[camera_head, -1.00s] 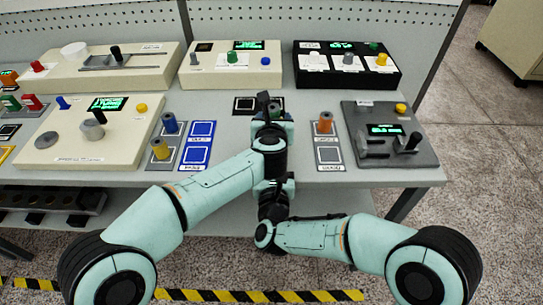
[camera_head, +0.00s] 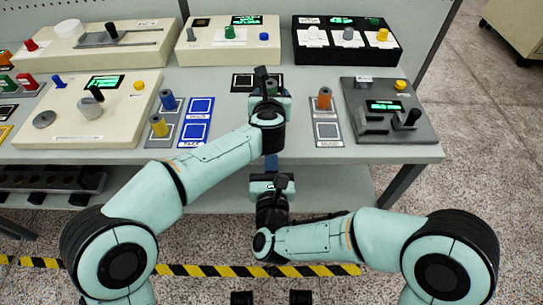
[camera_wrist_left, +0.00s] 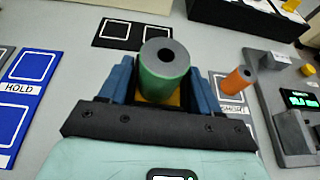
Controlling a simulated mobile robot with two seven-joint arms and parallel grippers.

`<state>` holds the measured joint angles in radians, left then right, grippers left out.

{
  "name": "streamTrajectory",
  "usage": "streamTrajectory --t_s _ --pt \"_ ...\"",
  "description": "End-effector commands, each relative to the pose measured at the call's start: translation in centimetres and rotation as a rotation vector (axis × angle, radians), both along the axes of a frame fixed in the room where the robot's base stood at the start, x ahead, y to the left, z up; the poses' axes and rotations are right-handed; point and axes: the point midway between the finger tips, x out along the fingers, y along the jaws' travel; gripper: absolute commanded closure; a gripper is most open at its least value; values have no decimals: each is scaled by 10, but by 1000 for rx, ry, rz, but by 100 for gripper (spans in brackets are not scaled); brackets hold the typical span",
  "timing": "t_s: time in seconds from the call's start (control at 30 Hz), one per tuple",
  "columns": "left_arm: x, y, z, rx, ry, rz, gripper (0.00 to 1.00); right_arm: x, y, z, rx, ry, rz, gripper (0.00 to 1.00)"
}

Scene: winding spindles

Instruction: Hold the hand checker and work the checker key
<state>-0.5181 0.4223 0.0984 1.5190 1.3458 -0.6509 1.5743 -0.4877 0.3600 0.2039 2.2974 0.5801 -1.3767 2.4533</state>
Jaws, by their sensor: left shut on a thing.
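My left gripper (camera_head: 270,88) is over the bench at the black pad. In the left wrist view its blue fingers (camera_wrist_left: 160,88) are shut on a green cylinder (camera_wrist_left: 163,72) with a grey top and dark hole, standing upright between them. My right gripper (camera_head: 270,162) is in front of the bench edge, below the left one; its fingers are partly hidden and their gap is not clear. A dark grey device (camera_head: 425,128) with a green display and a black-knobbed lever (camera_head: 412,117) stands at the right. I cannot tell which thing is the hand checker.
An orange cylinder (camera_head: 324,98) stands on a grey pad to the right. Blue (camera_head: 168,100) and yellow (camera_head: 158,127) cylinders stand left, beside blue pads (camera_head: 195,135). Cream consoles and a black console (camera_head: 345,58) line the back and left.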

Motion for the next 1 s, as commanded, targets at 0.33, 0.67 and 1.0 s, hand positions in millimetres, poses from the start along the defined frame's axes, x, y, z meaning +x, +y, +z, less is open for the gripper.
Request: streamTrajectory --t_s 0.33,0.67,1.0 --pt "1 3 -4 7 6 6 7 0 0 0 0 0 0 100" --pt "-3 1 0 2 2 2 7 0 0 0 0 0 0 100" --pt "-60 4 25 3 0 1 7 0 0 0 0 0 0 100"
